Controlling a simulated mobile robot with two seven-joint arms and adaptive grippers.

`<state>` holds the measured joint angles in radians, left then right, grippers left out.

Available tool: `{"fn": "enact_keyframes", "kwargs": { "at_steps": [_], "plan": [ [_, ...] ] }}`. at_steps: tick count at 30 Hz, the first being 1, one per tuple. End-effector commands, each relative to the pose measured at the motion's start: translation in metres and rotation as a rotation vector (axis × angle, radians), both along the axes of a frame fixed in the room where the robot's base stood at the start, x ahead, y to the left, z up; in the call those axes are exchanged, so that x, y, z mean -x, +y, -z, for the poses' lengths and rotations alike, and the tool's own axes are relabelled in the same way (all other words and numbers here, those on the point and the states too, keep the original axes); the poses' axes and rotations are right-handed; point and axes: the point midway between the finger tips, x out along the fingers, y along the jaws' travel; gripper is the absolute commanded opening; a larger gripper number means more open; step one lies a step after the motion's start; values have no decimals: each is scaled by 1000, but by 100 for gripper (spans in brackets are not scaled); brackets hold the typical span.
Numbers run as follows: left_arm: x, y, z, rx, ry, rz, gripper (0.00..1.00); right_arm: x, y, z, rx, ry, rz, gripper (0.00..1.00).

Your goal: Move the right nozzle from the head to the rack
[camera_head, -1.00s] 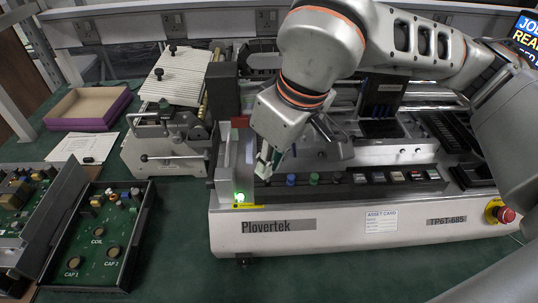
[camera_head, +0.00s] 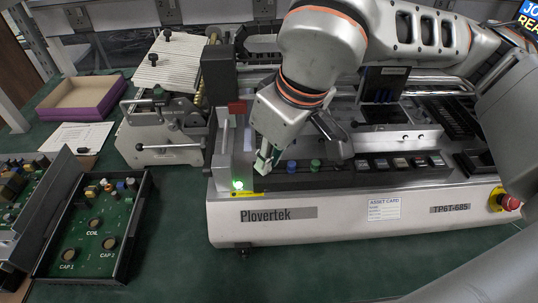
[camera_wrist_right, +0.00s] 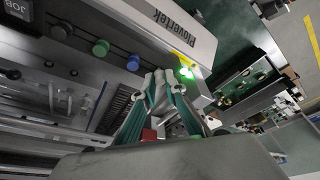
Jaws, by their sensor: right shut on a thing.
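My right gripper (camera_head: 263,163) is at the left end of the dark front strip of the Plovertek machine, which looks like the rack (camera_head: 350,175). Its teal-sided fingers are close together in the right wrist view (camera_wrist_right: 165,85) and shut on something. The held nozzle is hidden between the fingertips, so I cannot tell its colour or whether it touches the strip. A blue nozzle (camera_head: 291,166) and a green nozzle (camera_head: 315,165) stand to the right of the gripper; a dark one (camera_wrist_right: 61,30) shows beyond them in the right wrist view. My arm hides the head. My left gripper is out of view.
A green light (camera_head: 238,184) glows just left of the gripper. A red block (camera_head: 237,107) is behind it. A feeder (camera_head: 165,135), a purple box (camera_head: 66,112) and a circuit board tray (camera_head: 138,235) are to the left.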

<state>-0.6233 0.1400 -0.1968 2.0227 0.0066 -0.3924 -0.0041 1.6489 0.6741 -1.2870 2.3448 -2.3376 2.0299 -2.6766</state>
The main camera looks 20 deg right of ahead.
Motion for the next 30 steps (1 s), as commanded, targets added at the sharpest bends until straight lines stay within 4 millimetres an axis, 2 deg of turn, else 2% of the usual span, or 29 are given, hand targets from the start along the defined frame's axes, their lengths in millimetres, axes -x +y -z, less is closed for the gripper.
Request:
{"fn": "enact_keyframes", "kwargs": {
  "at_steps": [13,15,16,23,26,30],
  "plan": [
    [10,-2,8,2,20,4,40,0,0,2,0,0,0,3],
    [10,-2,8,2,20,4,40,0,0,2,0,0,0,24],
    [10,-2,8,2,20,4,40,0,0,2,0,0,0,31],
    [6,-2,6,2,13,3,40,0,0,2,0,0,0,31],
    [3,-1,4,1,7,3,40,0,0,2,0,0,0,18],
    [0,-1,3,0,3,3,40,0,0,2,0,0,0,18]
  ]
}}
